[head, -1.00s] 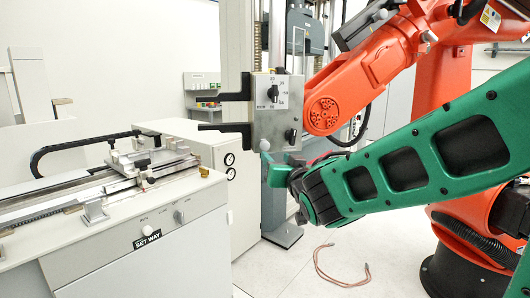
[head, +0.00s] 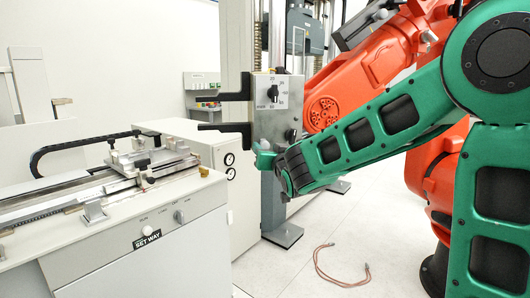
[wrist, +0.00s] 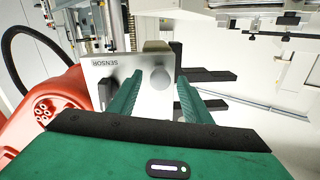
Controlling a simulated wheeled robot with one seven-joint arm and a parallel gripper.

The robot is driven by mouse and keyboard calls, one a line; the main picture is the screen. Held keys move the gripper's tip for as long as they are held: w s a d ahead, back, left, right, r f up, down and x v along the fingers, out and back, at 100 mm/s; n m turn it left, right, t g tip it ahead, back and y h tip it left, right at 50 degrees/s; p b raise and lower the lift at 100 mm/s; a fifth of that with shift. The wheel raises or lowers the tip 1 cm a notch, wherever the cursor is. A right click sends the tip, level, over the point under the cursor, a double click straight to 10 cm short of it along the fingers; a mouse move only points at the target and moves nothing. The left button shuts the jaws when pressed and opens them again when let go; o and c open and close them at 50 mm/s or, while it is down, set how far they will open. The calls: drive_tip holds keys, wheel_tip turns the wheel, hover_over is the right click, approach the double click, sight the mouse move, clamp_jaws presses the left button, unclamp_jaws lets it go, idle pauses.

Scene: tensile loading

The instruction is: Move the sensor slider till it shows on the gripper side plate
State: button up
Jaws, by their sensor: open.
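The side plate (head: 264,122) is a grey metal box face with a black dial and two black prongs reaching left. In the wrist view the plate (wrist: 110,90) carries the printed word SENSOR.
An orange robot arm (head: 330,100) stands close behind and right of my arm. A grey bench with a rail fixture (head: 145,165) is at left, and a white cabinet (head: 215,155) is behind it. A reddish cable (head: 340,275) lies on the floor.

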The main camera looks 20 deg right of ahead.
clamp_jaws()
drive_tip(key=shift+r, duration=0.35)
idle(0.3)
unclamp_jaws()
drive_tip(key=shift+s, duration=0.1)
drive_tip(key=s, duration=1)
drive_tip(key=shift+s, duration=0.2)
